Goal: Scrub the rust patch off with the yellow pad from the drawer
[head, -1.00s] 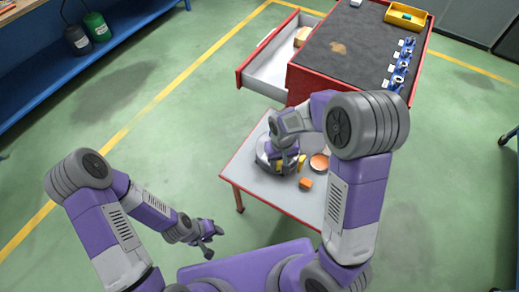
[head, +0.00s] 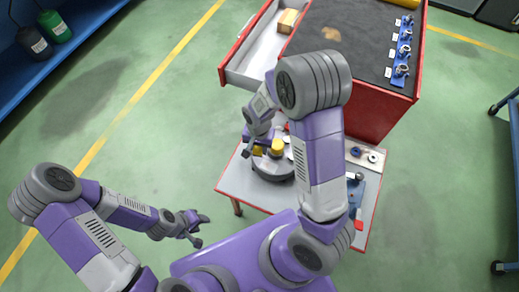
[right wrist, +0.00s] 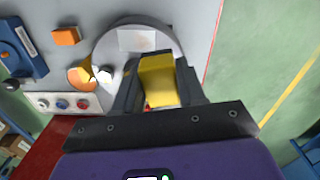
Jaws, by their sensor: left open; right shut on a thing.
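My right gripper (head: 266,147) is shut on a yellow block (right wrist: 158,80), over the round grey disc (right wrist: 108,42) on the low table. The block hides part of the disc; whether they touch is unclear. A pale square shows on the disc. The red cabinet's drawer (head: 258,55) is open, with a tan-yellow block (head: 289,20) inside. I cannot tell which block is the task's pad. A tan-brown patch (head: 331,34), possibly the rust patch, lies on the dark cabinet top. My left gripper (head: 199,229) is open and empty above the floor, left of the table.
The low grey table (head: 236,183) stands before the cabinet. Blue clamps (head: 402,50) line the cabinet's right edge. Floor is free left of the table.

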